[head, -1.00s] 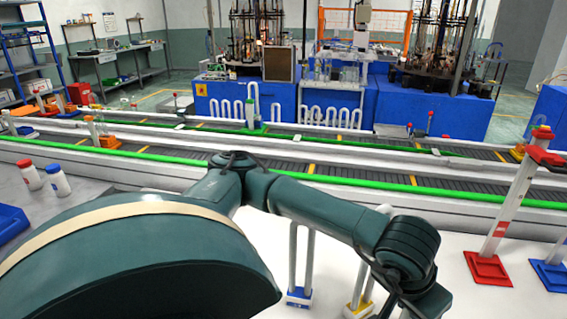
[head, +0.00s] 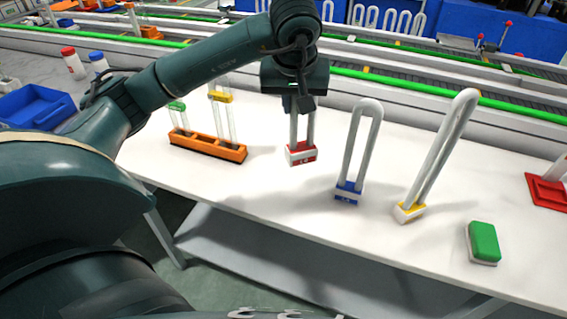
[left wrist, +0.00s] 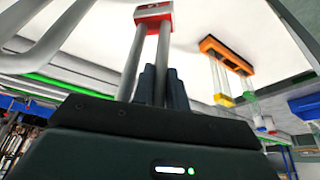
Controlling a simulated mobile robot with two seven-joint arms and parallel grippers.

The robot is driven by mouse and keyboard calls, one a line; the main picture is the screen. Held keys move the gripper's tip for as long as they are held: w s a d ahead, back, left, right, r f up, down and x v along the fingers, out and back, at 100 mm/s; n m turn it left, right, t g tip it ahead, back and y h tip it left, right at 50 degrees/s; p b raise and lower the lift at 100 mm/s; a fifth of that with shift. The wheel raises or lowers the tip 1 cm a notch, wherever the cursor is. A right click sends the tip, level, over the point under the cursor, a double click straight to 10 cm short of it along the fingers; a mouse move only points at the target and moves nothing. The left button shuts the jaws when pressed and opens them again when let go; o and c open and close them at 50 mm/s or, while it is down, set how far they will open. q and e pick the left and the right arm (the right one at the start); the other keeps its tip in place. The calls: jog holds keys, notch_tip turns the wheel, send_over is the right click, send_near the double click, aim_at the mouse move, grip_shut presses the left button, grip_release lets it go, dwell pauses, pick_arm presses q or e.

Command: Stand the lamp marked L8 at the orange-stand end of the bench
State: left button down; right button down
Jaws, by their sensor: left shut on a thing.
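My left gripper (head: 298,104) is shut on the two pale tubes of a U-shaped lamp with a red and white base (head: 301,153). The base is on or just above the white bench; I cannot tell if it touches. The lamp looks about upright, and its top is hidden by my gripper. In the left wrist view the tubes run between the dark fingers (left wrist: 163,88), and the red base (left wrist: 153,14) shows beyond them. Its mark is too small to read. The orange stand (head: 207,148) is left of the held lamp, apart from it. My right gripper is not in view.
A blue-based lamp (head: 348,192) stands right of the held one, then a tilted yellow-based lamp (head: 409,211). A green block (head: 484,241) lies farther right. The stand holds thin glass pieces with green and yellow tops. The conveyor (head: 420,82) runs behind the bench.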

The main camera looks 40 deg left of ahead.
aim_at(287, 146)
pick_arm(q)
jog(key=shift+n, duration=0.5)
jog(key=f, duration=0.3)
jog(key=a+f, duration=0.1)
jog(key=f, duration=0.5)
jog(key=shift+w+a, duration=0.15)
jog(key=shift+a, duration=0.2)
jog(key=shift+f, duration=0.25)
jog(key=shift+y, duration=0.3)
jog(key=shift+f, duration=0.15)
jog(key=c, duration=1.4)
grip_release()
